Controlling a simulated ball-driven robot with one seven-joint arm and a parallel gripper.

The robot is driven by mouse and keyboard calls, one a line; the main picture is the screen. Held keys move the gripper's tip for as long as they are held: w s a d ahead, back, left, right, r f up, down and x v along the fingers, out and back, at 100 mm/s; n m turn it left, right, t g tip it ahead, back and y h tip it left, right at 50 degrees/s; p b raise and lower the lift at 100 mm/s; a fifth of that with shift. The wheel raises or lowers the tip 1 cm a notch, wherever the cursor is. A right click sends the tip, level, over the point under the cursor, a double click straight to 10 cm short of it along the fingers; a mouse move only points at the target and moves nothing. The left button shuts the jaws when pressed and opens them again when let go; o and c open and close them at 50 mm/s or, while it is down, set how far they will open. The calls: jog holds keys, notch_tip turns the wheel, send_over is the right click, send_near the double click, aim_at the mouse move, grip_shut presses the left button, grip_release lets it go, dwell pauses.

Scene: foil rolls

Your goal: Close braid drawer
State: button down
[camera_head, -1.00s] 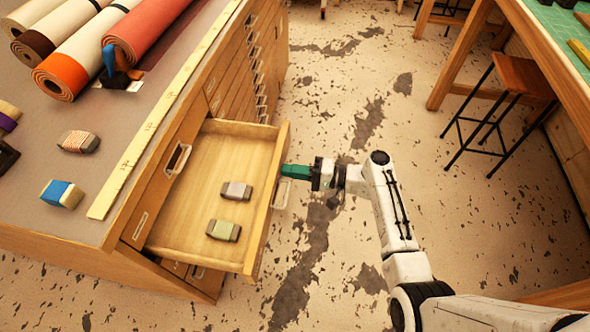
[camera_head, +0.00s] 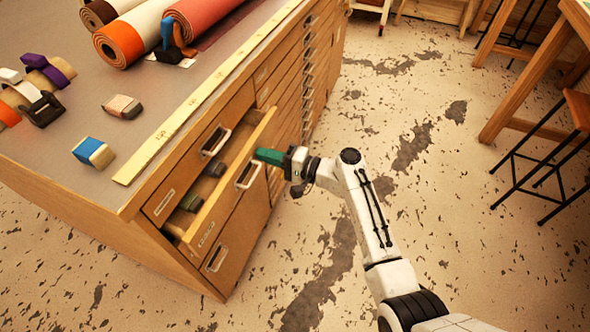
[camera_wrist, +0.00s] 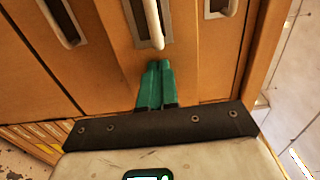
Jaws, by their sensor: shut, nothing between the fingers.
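The drawer (camera_head: 216,212) in the wooden cabinet is partly open in the head view, with a narrow gap between its front and the cabinet face. Two small blocks (camera_head: 192,202) lie inside it. My gripper (camera_head: 262,155) is shut and empty, its green fingers at the outside of the drawer front, close to the handle (camera_head: 248,176). In the wrist view my gripper (camera_wrist: 155,66) points at the wooden front just below a pale handle (camera_wrist: 153,22). I cannot tell whether the fingertips touch the wood.
The cabinet top (camera_head: 85,60) holds foil rolls (camera_head: 205,22), small blocks, a tape dispenser (camera_head: 42,108) and a long ruler (camera_head: 190,110). A stool (camera_head: 560,150) and a workbench stand at the far right.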

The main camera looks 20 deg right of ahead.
aim_at(242, 147)
jog(key=b+x, duration=0.3)
jog(key=x, duration=0.3)
jog(key=shift+w+a+f, duration=0.15)
jog(key=shift+w+a, duration=0.1)
jog(key=shift+a, duration=0.05)
jog(key=shift+w+a, duration=0.15)
jog(key=shift+w+r, duration=0.1)
jog(key=shift+r, duration=0.15)
jog(key=shift+a+r, duration=0.1)
